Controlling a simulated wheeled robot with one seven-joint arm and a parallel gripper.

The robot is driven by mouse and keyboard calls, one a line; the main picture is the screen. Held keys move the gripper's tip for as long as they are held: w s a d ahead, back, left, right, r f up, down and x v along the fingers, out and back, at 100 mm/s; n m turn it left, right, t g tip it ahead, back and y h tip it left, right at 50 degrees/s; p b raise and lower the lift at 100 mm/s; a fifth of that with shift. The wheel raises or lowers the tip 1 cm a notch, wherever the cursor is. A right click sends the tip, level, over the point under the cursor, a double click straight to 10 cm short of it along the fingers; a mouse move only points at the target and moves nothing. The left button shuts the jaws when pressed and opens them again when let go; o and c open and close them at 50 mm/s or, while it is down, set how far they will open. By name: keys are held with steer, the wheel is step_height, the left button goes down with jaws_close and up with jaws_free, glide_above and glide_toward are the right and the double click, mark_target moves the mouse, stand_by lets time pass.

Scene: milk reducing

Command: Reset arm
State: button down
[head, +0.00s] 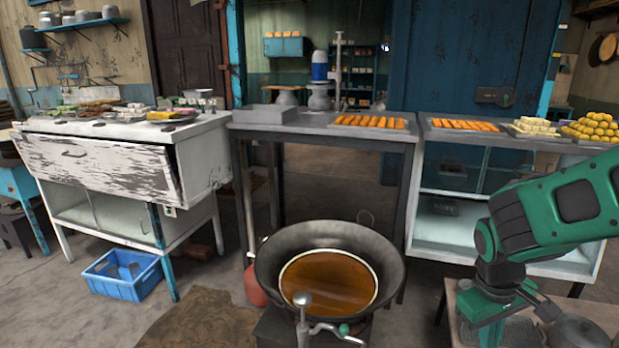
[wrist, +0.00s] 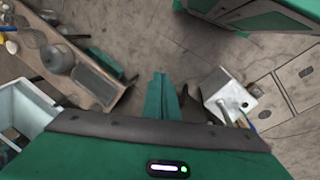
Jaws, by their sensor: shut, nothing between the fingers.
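My gripper (wrist: 162,97) shows at the middle of the wrist view, its green fingers together with nothing held between them. My green and black arm comes in from the right side of the head view, bent downward at the lower right above a low wooden table. The fingertips cannot be made out clearly in the head view. In the wrist view the gripper is over open floor, apart from the objects around it.
A large wok (head: 378,250) of brown liquid stands at the front centre. Behind are a grey table (head: 270,128) with trays and a glass-fronted counter (head: 520,258). A white cabinet (head: 95,165) and blue crate (head: 122,284) stand left.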

steer(key=s+d+r+m+y, duration=0.1)
steer(key=s+d+r+m, duration=0.2)
steer(key=s, duration=0.3)
steer(key=s+d+r+m+y, duration=0.1)
steer(key=s+d+r+m, duration=0.2)
steer(key=s, duration=0.4)
steer(key=r+m, duration=0.1)
steer(key=m, duration=0.1)
steer(key=shift+r+m+y, duration=0.2)
steer(key=shift+m+y, duration=0.1)
steer(key=shift+w+f, duration=0.25)
steer(key=shift+w, duration=0.3)
steer(key=shift+w, duration=0.2)
stand_by(0.4)
